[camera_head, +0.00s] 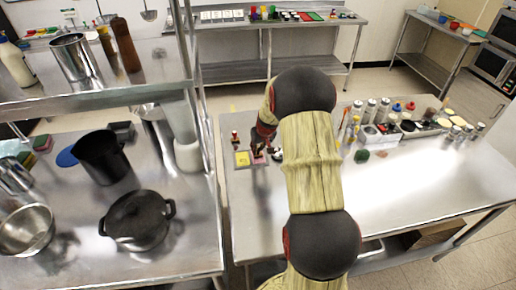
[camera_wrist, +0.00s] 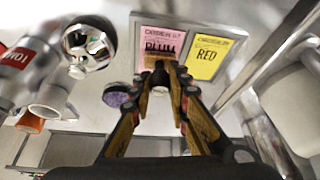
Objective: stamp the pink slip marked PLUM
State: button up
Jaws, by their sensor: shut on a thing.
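The pink slip marked PLUM (camera_wrist: 163,36) lies flat on the steel counter, and it also shows in the head view (camera_head: 259,160). A yellow slip marked RED (camera_wrist: 208,52) lies beside it; it shows in the head view too (camera_head: 242,159). My gripper (camera_wrist: 161,76) is over the lower edge of the pink slip, covering part of it. It is shut on a small dark thing, probably a stamp, mostly hidden between the fingers. Whether that thing touches the slip I cannot tell. A round purple pad (camera_wrist: 117,96) lies left of the fingers.
A small red-topped item (camera_head: 235,139) stands near the slips. Jars and bins (camera_head: 385,127) fill the counter's back right; its front right is clear.

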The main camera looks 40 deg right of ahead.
jog(key=shift+r+p, duration=1.5)
jog(key=shift+r, duration=1.7)
jog(key=shift+f, duration=0.1)
